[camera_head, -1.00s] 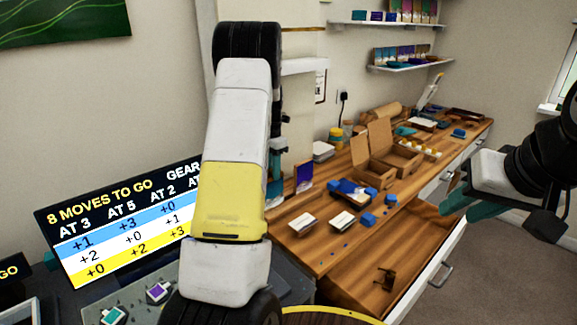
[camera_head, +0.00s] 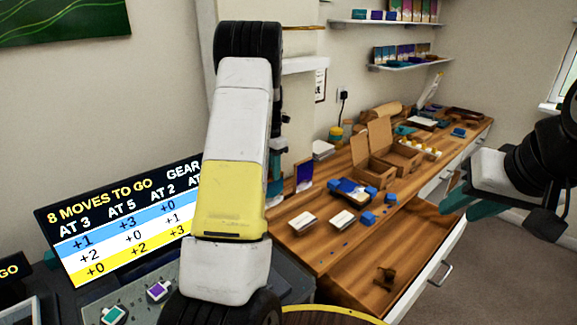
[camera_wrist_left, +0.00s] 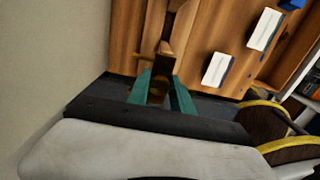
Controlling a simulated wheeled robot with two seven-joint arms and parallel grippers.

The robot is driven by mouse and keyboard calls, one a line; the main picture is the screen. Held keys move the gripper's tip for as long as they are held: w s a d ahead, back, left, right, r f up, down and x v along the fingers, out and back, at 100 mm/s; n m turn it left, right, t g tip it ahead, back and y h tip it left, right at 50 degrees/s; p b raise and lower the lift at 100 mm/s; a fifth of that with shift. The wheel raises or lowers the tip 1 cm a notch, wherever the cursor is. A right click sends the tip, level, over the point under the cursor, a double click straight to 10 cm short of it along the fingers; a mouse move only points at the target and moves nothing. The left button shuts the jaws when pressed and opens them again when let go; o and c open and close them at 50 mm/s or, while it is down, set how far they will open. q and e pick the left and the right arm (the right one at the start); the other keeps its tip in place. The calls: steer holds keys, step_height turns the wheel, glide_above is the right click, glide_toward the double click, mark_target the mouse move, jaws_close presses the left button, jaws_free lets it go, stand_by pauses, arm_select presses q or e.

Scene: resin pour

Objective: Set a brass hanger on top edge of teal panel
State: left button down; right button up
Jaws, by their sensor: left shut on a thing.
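My left gripper (camera_wrist_left: 160,88) shows in the left wrist view with its teal fingers shut on a brass hanger (camera_wrist_left: 164,62), which sticks out past the fingertips over brown wood. In the head view my left arm hides most of that gripper, and the held hanger cannot be made out. I cannot pick out the teal panel with certainty. My right gripper (camera_head: 472,207) is at the right, apart from the bench; its finger opening is unclear.
The wooden bench (camera_head: 330,240) holds white blocks (camera_head: 302,222), blue pieces (camera_head: 368,218), an upright purple-blue panel (camera_head: 304,176) and an open cardboard box (camera_head: 372,165). The open drawer (camera_head: 350,280) juts out in front. A scoreboard (camera_head: 110,225) stands at left.

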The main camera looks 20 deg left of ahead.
arm_select(q)
steer(key=shift+f, duration=0.1)
stand_by(0.3)
steer(key=c, duration=1.1)
jaws_free()
steer(key=shift+o, duration=0.2)
steer(key=shift+r, duration=4.05)
